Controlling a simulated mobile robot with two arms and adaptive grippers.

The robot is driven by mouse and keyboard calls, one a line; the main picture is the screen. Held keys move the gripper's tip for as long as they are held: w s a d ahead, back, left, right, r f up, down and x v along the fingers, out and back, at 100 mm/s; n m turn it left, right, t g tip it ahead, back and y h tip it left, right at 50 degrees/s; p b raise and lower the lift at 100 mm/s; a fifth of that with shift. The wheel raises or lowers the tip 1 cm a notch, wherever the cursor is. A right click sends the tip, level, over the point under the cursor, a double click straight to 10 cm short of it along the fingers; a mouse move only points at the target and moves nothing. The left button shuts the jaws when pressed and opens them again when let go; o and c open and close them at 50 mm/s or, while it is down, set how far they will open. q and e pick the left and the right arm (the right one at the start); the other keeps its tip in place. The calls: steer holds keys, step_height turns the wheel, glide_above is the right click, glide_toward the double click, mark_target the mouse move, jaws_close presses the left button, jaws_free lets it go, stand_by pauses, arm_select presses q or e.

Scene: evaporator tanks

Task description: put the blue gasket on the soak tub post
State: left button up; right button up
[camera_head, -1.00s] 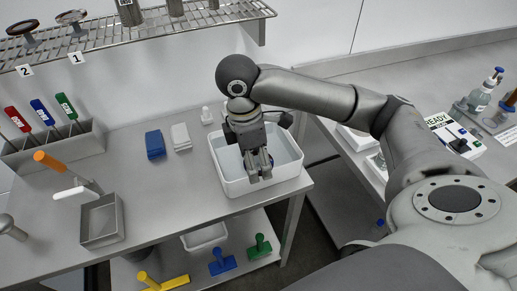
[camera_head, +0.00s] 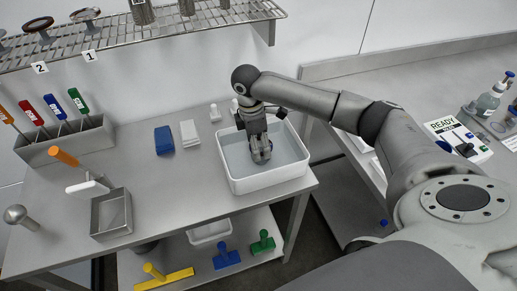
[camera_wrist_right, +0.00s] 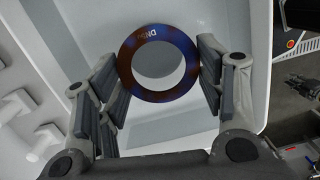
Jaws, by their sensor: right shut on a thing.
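The blue gasket (camera_wrist_right: 127,66) is a flat ring with dark blue and reddish-brown tones and small lettering. In the right wrist view it sits between the fingers of my right gripper (camera_wrist_right: 160,64), which is shut on it. In the head view my right gripper (camera_head: 261,154) points down over the inside of the white soak tub (camera_head: 270,184), near its middle. The gasket is not clear there. The tub's pale wall also shows in the wrist view (camera_wrist_right: 258,30). I cannot make out the post in either view. My left gripper is not in view.
A blue block (camera_head: 164,140), a white block (camera_head: 189,133) and a small white piece (camera_head: 214,113) lie left of the tub. A metal open box (camera_head: 111,214) stands farther left. A wire shelf (camera_head: 120,34) hangs at the back. The table's front edge is close to the tub.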

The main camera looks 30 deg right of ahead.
steer(key=shift+w+d+f, duration=0.1)
steer(key=shift+w+f, duration=0.05)
steer(key=shift+f, duration=1.65)
steer(key=shift+f, duration=0.1)
steer(key=shift+f, duration=0.15)
steer(key=o, duration=1)
steer(key=shift+c, duration=0.2)
steer(key=r, duration=0.4)
steer(key=r+b, duration=0.1)
steer(key=r, duration=0.3)
steer(key=w+a+r+b, duration=0.1)
steer(key=r, duration=0.3)
steer(key=shift+a+r, duration=0.1)
steer(key=shift+r, duration=0.15)
